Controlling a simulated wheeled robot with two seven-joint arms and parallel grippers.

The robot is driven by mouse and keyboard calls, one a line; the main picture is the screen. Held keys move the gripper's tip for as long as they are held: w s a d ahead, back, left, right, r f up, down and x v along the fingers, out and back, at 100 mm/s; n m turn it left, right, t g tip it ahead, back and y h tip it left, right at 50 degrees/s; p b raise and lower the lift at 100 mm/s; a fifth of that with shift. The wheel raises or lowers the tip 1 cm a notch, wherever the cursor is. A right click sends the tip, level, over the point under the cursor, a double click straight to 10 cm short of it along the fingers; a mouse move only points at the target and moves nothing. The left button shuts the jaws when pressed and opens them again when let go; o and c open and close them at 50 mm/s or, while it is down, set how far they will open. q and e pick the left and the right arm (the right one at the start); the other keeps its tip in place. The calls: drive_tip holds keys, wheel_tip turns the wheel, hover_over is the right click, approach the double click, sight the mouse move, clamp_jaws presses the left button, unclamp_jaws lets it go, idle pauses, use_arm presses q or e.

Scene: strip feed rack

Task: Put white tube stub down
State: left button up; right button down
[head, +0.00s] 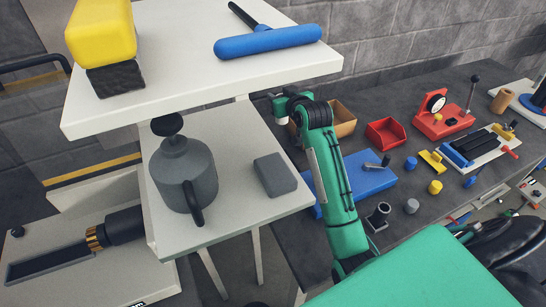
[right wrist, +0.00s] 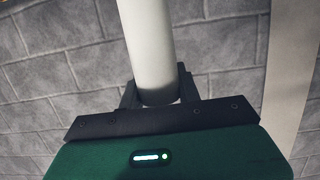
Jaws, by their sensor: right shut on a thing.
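The white tube stub (right wrist: 147,45) shows in the right wrist view as a pale, smooth cylinder rising from between the dark fingers of my right gripper (right wrist: 157,95). The gripper is shut on it. Its upper end runs out of the frame. In the head view my green right arm reaches up over the workbench to beside the white shelf's edge. I cannot make out the tube there, and the fingers are not clear. My left gripper is not in view.
A white two-level shelf (head: 215,75) holds a grey can (head: 184,178), a grey block (head: 274,174), a blue-handled tool (head: 267,41) and a yellow block (head: 101,30). The dark bench (head: 392,96) carries a red bin (head: 386,132), a blue plate (head: 368,178) and several small parts.

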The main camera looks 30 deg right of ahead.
wheel_tip(320, 180, down, 19)
drive_tip(key=shift+p, duration=1.05)
drive_tip(key=shift+f, duration=0.15)
drive_tip(key=c, duration=1)
unclamp_jaws()
drive_tip(key=shift+s, duration=0.1)
drive_tip(key=shift+s, duration=0.1)
drive_tip(key=b+v, duration=0.1)
drive_tip(key=v, duration=1.1)
